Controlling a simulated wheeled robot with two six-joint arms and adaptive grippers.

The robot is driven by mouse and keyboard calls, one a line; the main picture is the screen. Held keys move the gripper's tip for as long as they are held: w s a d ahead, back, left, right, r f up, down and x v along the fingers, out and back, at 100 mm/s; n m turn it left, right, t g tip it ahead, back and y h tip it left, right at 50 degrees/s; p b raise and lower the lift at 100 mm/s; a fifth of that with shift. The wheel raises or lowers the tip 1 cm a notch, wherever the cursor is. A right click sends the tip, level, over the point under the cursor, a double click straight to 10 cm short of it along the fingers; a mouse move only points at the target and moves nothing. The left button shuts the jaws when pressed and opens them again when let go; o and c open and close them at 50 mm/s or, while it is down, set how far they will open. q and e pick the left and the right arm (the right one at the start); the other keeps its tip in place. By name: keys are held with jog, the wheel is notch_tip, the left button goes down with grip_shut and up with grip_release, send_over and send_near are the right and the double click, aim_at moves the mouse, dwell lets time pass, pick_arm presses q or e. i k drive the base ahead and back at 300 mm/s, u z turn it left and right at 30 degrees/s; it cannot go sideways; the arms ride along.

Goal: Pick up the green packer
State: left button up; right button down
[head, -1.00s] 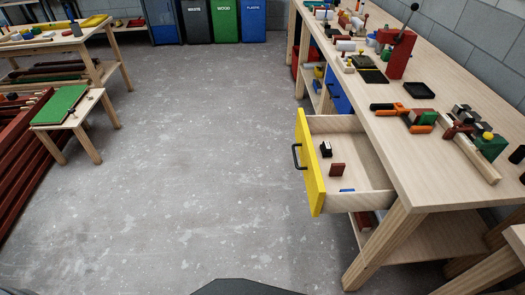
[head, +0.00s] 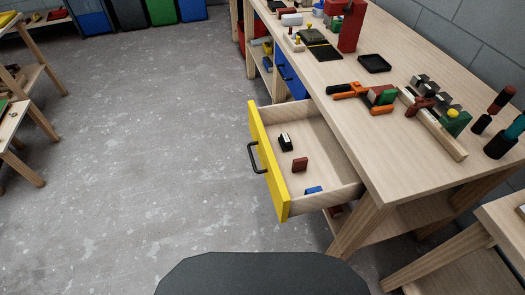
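A green block (head: 387,97) lies on the workbench beside a dark red block, at the orange and black clamp (head: 352,91). Another green piece (head: 456,123) with a yellow knob sits further right, by a pale batten (head: 440,137). I cannot tell which of them, if either, is the green packer. The open yellow-fronted drawer (head: 267,160) holds a red-brown block (head: 299,165), a blue block (head: 313,190) and a black and white piece (head: 286,142); no green shows in it. Neither gripper is in view.
The workbench (head: 400,165) runs along the right, with its drawer jutting over the floor. A black tray (head: 374,63) and a red press (head: 351,27) stand on it. A small table (head: 505,225) is at the lower right. The grey floor (head: 130,170) at left is clear.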

aim_at(388, 96)
jog(key=k, duration=1.25)
jog(key=z, duration=0.85)
jog(key=i, duration=0.75)
jog(key=z, duration=0.5)
jog(key=i, duration=0.75)
jog(key=u, duration=0.25)
